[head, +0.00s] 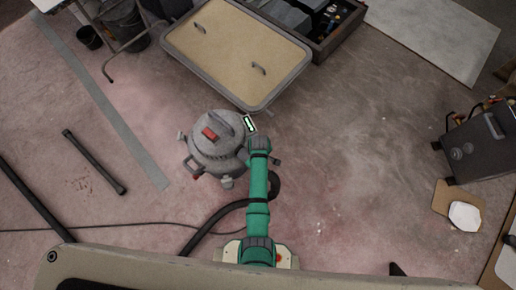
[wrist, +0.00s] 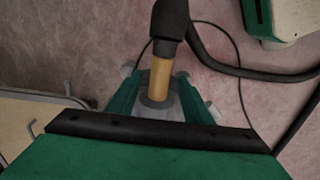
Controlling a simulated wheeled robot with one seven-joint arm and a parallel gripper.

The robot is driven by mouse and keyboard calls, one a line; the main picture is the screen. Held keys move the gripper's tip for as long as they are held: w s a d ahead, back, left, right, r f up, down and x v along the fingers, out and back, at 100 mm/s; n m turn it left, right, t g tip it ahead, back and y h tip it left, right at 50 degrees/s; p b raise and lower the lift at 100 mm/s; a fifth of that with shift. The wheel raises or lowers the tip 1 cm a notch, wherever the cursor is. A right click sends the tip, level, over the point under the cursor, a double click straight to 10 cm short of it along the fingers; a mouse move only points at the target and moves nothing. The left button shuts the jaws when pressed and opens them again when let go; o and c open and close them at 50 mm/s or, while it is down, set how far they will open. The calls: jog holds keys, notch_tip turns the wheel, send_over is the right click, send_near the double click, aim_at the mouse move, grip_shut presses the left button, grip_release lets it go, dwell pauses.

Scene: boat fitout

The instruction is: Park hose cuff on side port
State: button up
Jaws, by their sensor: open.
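The grey shop vacuum (head: 217,145), round with a red switch on top, stands on the floor left of my green arm. Its black hose (head: 212,222) curves over the floor behind my arm. In the wrist view the hose end (wrist: 170,20) runs into a tan cuff (wrist: 160,78), whose lower end meets a grey round piece (wrist: 158,103). My gripper (wrist: 157,92) is open, with one green finger on each side of the tan cuff. I cannot tell whether the fingers touch it. The head view hides the cuff and the side port behind my arm.
A tan-topped cart (head: 225,50) stands just behind the vacuum. A dark tube (head: 95,162) lies on the floor at left. A dark machine (head: 478,145) stands at right. A thin cable (head: 120,227) crosses the floor.

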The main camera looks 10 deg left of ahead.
notch_tip(320, 180, up, 10)
jog(key=shift+r, duration=0.15)
dwell(0.3)
